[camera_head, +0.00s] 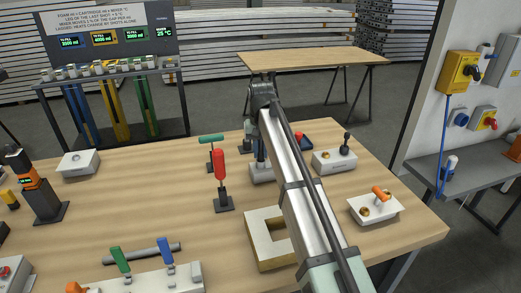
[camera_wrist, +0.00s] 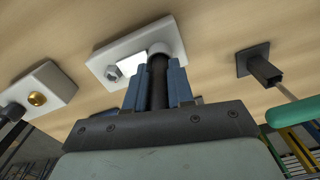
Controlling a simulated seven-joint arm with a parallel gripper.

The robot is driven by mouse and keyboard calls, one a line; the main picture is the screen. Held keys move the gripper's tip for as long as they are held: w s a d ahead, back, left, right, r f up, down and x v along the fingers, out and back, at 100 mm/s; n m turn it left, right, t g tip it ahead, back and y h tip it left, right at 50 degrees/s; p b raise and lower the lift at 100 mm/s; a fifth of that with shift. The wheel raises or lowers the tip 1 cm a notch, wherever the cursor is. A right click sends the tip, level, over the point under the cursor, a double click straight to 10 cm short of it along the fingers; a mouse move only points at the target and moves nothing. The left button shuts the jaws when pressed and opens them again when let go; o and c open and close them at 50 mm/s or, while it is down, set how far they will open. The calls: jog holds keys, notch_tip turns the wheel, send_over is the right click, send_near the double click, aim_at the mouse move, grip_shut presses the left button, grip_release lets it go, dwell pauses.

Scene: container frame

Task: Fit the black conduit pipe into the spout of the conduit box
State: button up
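The conduit box is a white block (camera_wrist: 112,54) in the upper middle of the wrist view, with a round white spout (camera_wrist: 159,48) at its right end. In the head view the box (camera_head: 262,174) is partly hidden behind my arm. The black conduit pipe (camera_wrist: 158,82) stands between the blue fingers of my gripper (camera_wrist: 157,88), which are shut on it. The pipe's far end meets the spout in the wrist view. I cannot tell whether it is inside the spout or only at its mouth. In the head view my arm hides the pipe.
A box with a black lever (camera_head: 335,160) and one with an orange handle (camera_head: 374,208) are at right.

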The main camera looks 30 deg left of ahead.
jog(key=o, duration=0.5)
jog(key=shift+c, duration=0.2)
notch_tip(320, 180, up, 14)
jog(key=shift+f, duration=0.1)
dwell(1.2)
